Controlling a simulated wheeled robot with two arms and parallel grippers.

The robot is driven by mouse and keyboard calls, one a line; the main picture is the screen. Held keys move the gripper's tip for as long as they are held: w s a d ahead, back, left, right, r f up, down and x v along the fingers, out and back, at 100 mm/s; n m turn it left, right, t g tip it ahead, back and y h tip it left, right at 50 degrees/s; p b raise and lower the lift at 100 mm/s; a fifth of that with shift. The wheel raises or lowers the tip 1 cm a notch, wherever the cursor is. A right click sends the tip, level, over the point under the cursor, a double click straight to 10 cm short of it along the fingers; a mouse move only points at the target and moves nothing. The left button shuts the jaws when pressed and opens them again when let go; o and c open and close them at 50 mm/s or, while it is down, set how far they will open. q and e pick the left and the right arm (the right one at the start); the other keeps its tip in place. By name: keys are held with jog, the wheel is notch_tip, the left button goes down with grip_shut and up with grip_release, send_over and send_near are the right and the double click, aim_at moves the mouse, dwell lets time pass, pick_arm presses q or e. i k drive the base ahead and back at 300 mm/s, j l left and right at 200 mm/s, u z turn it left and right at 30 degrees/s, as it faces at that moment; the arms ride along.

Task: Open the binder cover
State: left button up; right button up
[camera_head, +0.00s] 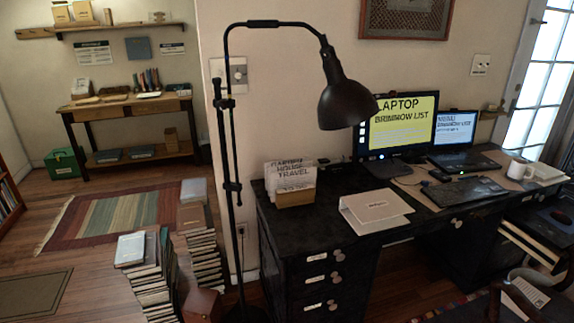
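A cream-white binder (372,213) with a small label lies near the front edge of the black desk (300,234), left of the keyboard. Its cover looks shut or nearly shut; the view is too small to tell exactly. Neither of my grippers shows in the head view, so nothing of mine is seen touching the binder.
A floor lamp (349,103) stands left of the desk, its shade hanging above it. A file holder (290,188) stands left of the binder; a monitor (401,122) and a laptop (454,129) are behind. Book stacks (150,273) stand on the floor left.

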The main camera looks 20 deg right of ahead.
aim_at(368, 207)
jog(key=z, duration=1.25)
